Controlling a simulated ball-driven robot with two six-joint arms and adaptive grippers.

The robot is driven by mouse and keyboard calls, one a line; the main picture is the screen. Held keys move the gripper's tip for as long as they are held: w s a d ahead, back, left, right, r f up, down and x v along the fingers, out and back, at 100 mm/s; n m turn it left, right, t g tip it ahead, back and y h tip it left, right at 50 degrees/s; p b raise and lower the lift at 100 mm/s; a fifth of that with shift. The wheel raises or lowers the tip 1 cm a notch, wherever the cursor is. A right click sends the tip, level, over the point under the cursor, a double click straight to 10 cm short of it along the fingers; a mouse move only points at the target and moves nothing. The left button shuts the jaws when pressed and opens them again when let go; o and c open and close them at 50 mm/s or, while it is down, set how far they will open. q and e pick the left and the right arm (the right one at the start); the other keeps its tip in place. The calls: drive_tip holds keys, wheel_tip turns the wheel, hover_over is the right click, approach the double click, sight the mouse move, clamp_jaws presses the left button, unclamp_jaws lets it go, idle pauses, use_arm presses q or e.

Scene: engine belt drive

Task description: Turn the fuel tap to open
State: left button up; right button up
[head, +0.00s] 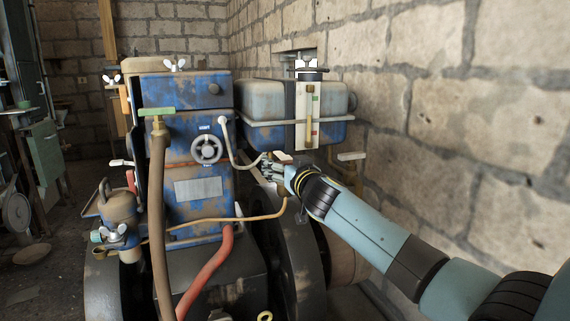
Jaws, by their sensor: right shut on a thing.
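My right gripper (268,168) reaches in from the right, below the fuel tank (262,99), with its fingers shut on a small part there. This part seems to be the fuel tap, but the fingers hide most of it, so its position cannot be told. A small red and white piece (284,157) shows just above the fingers. A thin copper-coloured pipe (240,219) runs from below the gripper leftward across the blue engine (200,190). My left gripper is not in view.
A level gauge (309,115) stands on the tank's front. A handwheel (207,149) and a bent pale pipe (228,140) are left of the gripper. A flywheel (292,250) lies below my arm. A stone wall (450,110) bounds the right side.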

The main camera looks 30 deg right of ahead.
drive_tip(key=shift+d+r+n+y+p, duration=0.1)
drive_tip(key=shift+r+n+y+p, duration=0.2)
drive_tip(key=shift+n+y+p, duration=1.4)
drive_tip(key=shift+d+r+n+y+p, duration=0.2)
drive_tip(key=shift+y+p, duration=0.7)
drive_tip(key=shift+p, duration=2)
drive_tip(key=shift+w+a+f+n+y+p, duration=0.15)
drive_tip(key=shift+n+y+p, duration=0.2)
drive_tip(key=shift+y, duration=0.45)
drive_tip(key=shift+f+n+y, duration=0.25)
drive_tip(key=shift+n+y, duration=0.2)
drive_tip(key=shift+y, duration=0.35)
drive_tip(key=n+g+y+b, duration=0.1)
drive_tip(key=y+b, duration=0.1)
drive_tip(key=b, duration=0.1)
drive_tip(key=n+g+y+b, duration=0.1)
drive_tip(key=n+y+b, duration=0.1)
drive_tip(key=y+b, duration=0.1)
drive_tip(key=shift+f+n, duration=0.3)
drive_tip(key=shift+f, duration=0.1)
drive_tip(key=n+g+y+b, duration=0.2)
drive_tip(key=b, duration=0.4)
drive_tip(key=n+g+y+b, duration=0.2)
drive_tip(key=b, duration=0.4)
drive_tip(key=shift+a+r+g+y+b, duration=0.1)
drive_tip(key=shift+r+g+y+b, duration=0.1)
drive_tip(key=shift+g+y+b, duration=0.15)
drive_tip(key=shift+r+n+g+y+b, duration=0.25)
drive_tip(key=shift+n+y+b, duration=0.1)
drive_tip(key=shift+b, duration=0.35)
